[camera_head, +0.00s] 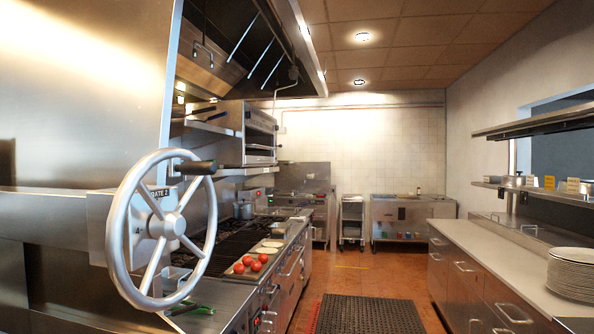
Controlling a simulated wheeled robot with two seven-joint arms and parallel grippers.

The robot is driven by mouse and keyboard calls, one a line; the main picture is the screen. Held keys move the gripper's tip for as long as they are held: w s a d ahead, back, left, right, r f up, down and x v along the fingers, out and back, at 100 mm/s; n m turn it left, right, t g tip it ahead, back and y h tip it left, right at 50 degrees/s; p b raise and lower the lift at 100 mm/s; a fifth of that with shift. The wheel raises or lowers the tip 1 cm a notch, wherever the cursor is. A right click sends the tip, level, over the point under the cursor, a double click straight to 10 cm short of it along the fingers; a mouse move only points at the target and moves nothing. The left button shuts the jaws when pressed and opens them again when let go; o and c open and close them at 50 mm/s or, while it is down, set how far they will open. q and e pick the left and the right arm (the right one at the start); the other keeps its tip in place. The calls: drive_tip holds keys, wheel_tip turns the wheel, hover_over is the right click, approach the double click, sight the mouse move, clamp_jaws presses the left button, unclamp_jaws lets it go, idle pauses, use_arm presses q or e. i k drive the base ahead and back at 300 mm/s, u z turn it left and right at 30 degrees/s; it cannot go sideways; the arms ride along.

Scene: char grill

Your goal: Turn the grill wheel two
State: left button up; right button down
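The grill wheel (174,225) is a large silver spoked hand wheel at the left of the head view. It is mounted on a grey box (98,222) on the steel wall, with a label that partly shows and reads "RATE 2". A dark handle knob (196,168) sticks out from the wheel's upper right rim. Neither of my grippers is in view, and nothing touches the wheel.
Behind the wheel runs a cooking line with a char grill (222,246) and a tray with tomatoes (250,264). A dark floor mat (370,314) lies in the aisle. A right counter (480,245) holds stacked plates (573,273).

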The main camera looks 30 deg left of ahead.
sight(165, 225)
drive_tip(key=z, duration=0.15)
drive_tip(key=i, duration=3.7)
drive_tip(key=u, duration=3.8)
